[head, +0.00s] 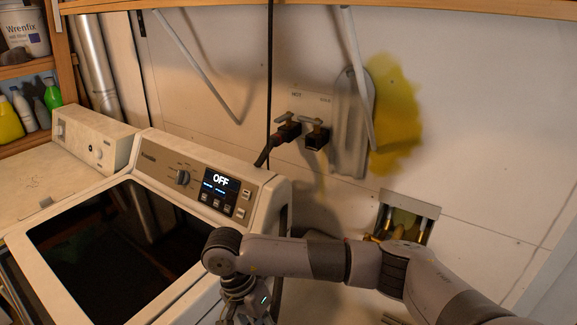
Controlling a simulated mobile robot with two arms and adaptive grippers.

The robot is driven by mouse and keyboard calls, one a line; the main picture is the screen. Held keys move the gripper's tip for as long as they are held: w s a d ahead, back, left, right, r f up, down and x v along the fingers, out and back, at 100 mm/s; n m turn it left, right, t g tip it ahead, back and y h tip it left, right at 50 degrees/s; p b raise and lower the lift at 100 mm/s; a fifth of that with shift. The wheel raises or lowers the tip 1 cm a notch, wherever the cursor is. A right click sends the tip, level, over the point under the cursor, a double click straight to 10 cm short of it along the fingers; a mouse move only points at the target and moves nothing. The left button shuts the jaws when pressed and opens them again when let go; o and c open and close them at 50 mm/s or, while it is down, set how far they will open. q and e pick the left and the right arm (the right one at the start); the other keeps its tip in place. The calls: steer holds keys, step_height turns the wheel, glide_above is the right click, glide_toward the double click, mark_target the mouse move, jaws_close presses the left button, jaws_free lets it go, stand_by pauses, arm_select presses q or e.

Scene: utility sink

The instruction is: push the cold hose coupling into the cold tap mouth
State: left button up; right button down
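Two taps with lever handles sit on the wall plate behind the washing machine. The left one, under the HOT label, is the hot tap (289,128), with a dark hose (265,155) joined to it. The cold tap (317,139) is to its right; its dark mouth faces out and down, with no hose visible on it. I cannot make out the cold hose coupling. My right gripper (246,312) hangs low in front of the washer, well below the taps. Its fingertips are cut off by the bottom edge, so its opening and any load are hidden. My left gripper is out of view.
The washer (265,190), its display reading OFF, stands below and left of the taps. A black cord (270,60) hangs just left of them. A grey panel (352,125) and pipe stand close on their right. A wall recess (432,212) lies lower right.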

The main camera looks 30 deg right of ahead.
steer(key=w+r+m+y, duration=1.2)
steer(key=w+m+y, duration=0.1)
steer(key=m, duration=0.9)
arm_select(q)
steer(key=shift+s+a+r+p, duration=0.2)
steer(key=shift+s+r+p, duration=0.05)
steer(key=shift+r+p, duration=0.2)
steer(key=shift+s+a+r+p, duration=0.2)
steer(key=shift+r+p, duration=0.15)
steer(key=shift+p, duration=0.05)
arm_select(e)
steer(key=w+d+r+m+t+h, duration=0.1)
steer(key=w+d+r+m+t, duration=0.4)
steer(key=d+m+t, duration=0.2)
steer(key=w+d+r+m+t, duration=0.4)
steer(key=d+r+m+t, duration=0.2)
steer(key=t, duration=0.5)
steer(key=d+m, duration=0.2)
steer(key=d, duration=0.1)
steer(key=shift+w+d+r+h, duration=0.2)
steer(key=shift+w+d+h, duration=0.1)
steer(key=shift+w+h, duration=0.1)
